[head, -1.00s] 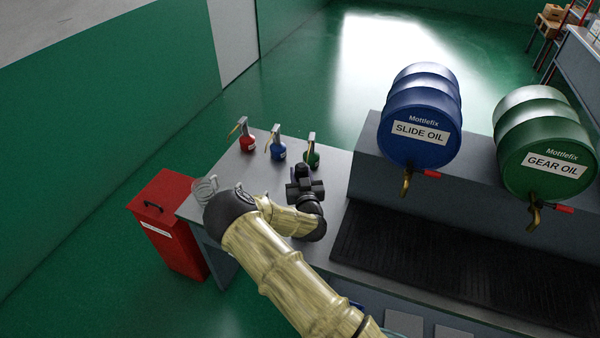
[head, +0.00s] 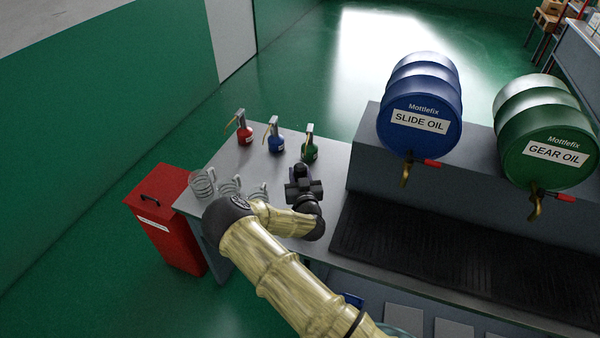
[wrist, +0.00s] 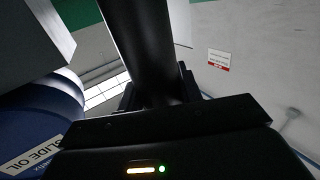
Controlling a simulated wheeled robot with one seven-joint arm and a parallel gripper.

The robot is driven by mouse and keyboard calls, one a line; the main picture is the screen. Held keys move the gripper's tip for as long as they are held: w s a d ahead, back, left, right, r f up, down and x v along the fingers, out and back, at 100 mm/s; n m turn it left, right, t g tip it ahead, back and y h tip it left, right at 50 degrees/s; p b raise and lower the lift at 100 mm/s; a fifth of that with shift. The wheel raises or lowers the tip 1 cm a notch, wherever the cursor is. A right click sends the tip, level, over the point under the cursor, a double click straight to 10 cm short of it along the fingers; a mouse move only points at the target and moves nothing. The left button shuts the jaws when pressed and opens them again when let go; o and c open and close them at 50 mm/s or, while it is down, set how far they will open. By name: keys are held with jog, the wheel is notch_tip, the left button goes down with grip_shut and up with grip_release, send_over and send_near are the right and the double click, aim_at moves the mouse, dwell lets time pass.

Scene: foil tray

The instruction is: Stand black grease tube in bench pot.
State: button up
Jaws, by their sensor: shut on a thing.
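My gripper (head: 304,188) is over the grey bench, in front of the green oil can, and is seen from behind in the head view. In the wrist view, my gripper (wrist: 158,92) is shut on the black grease tube (wrist: 143,40), a dark smooth cylinder running up out of the top of the picture. Its far end is out of that view. In the head view the tube is hard to tell from the black gripper. I cannot make out a bench pot in either view; my arm hides part of the bench.
Red (head: 244,135), blue (head: 274,142) and green (head: 308,150) oil cans stand along the bench's back. Clear jugs (head: 203,184) stand at its left front. A red bin (head: 160,215) is left. A blue drum (head: 420,90) and green drum (head: 550,120) lie right, above a black grating (head: 440,250).

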jog(key=shift+f+b, duration=3.45)
jog(key=shift+f, duration=0.8)
jog(key=o, duration=1.2)
jog(key=shift+c, duration=0.2)
jog(key=shift+s, duration=0.1)
jog(key=s+d+b, duration=0.2)
jog(key=s+b, duration=0.3)
jog(key=s, duration=1.2)
jog(key=shift+d, duration=0.15)
jog(key=shift+d, duration=0.1)
